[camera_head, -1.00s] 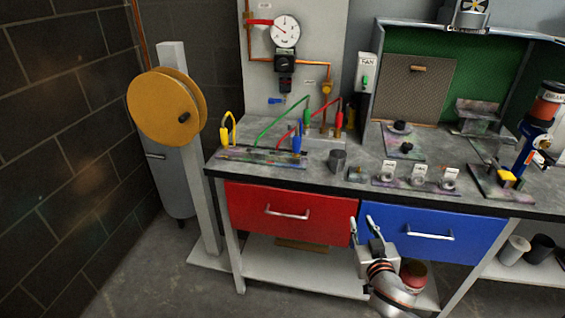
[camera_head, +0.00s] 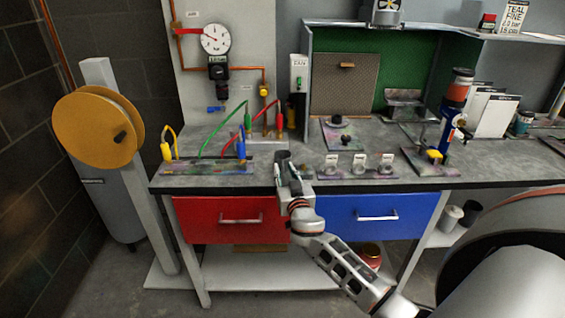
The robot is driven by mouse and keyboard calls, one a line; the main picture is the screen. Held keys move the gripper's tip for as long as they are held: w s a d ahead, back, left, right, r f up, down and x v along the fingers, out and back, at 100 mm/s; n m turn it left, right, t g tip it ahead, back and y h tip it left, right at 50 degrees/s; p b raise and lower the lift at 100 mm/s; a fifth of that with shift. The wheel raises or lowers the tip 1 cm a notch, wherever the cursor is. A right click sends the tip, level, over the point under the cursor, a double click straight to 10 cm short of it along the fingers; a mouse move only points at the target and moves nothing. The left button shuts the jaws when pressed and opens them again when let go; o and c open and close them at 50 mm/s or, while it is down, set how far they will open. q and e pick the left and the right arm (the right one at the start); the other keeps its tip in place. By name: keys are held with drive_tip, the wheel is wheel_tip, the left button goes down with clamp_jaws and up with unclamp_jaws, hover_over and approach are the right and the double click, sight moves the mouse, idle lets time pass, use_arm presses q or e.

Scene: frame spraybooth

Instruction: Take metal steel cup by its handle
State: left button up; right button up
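The metal steel cup (camera_head: 283,156) is a small dark grey cup on the worktop near its front edge. It shows in the head view just beyond my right gripper, which hides its lower part. Its handle cannot be made out. My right gripper (camera_head: 289,171) is at the bench's front edge, close in front of the cup. Its fingers look apart, and I cannot tell whether they touch the cup. My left gripper is not in view.
A small metal piece (camera_head: 305,172) stands close right of the gripper, beside a plate with several labelled fittings (camera_head: 357,172). A hose panel (camera_head: 205,168) lies to the left. Red (camera_head: 215,217) and blue (camera_head: 365,216) drawers are shut below the worktop (camera_head: 400,182).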

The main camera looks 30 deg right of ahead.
drive_tip(key=shift+w+d, duration=0.1)
drive_tip(key=shift+w, duration=0.15)
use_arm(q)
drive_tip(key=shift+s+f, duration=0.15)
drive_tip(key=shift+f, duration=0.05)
use_arm(e)
clamp_jaws()
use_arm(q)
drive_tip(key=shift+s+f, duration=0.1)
